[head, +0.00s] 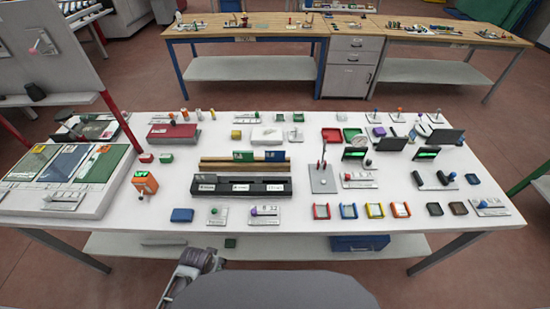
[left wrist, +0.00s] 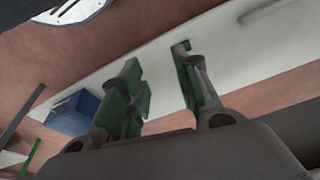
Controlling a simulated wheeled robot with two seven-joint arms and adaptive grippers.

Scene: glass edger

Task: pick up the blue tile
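A flat blue tile (head: 182,215) lies on the white table near its front edge, left of centre. My left gripper (head: 198,260) is low in the head view, in front of the table's front edge and apart from the tile. In the left wrist view my left gripper (left wrist: 160,78) has its two green-padded fingers spread, with nothing between them. The blue tile cannot be made out for sure in the left wrist view. My right gripper is not in view.
The white table (head: 120,222) holds several small trays, blocks and devices. A black rail-like fixture (head: 240,188) stands behind the tile, and an orange device (head: 145,182) stands to its left. A blue bin (head: 360,243) sits on the lower shelf; a blue box (left wrist: 73,113) shows in the left wrist view.

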